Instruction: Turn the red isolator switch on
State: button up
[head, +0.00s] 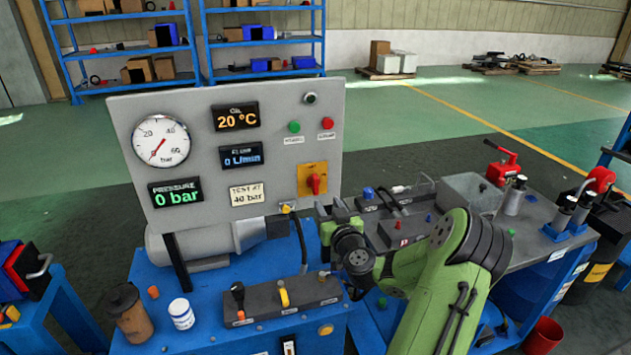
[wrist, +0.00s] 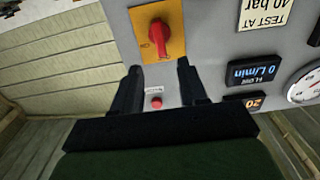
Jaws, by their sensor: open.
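The red isolator switch (head: 314,182) is a rotary knob on a yellow plate (head: 306,170), at the lower right of the grey panel (head: 190,100). Its handle looks roughly vertical. In the wrist view, which is turned over, the red switch (wrist: 158,36) is at the top centre, just beyond the fingertips. My gripper (head: 338,210) is to the lower right of the switch in the head view. The wrist view shows its fingers (wrist: 158,68) spread apart with nothing between them. The gripper looks apart from the switch.
A red button (head: 327,124) and a green button (head: 294,127) sit above the switch. A yellow valve (head: 286,208) and hose are below the panel. A lever block (head: 282,300), a white jar (head: 181,313) and a brown bottle (head: 128,312) stand on the blue bench.

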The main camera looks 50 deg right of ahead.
aim_at(317, 186)
jog(key=p+x, duration=0.2)
jog(key=x, duration=0.7)
jog(key=shift+w+p, duration=0.1)
jog(key=shift+p, duration=0.3)
jog(key=shift+c, duration=0.3)
grip_shut()
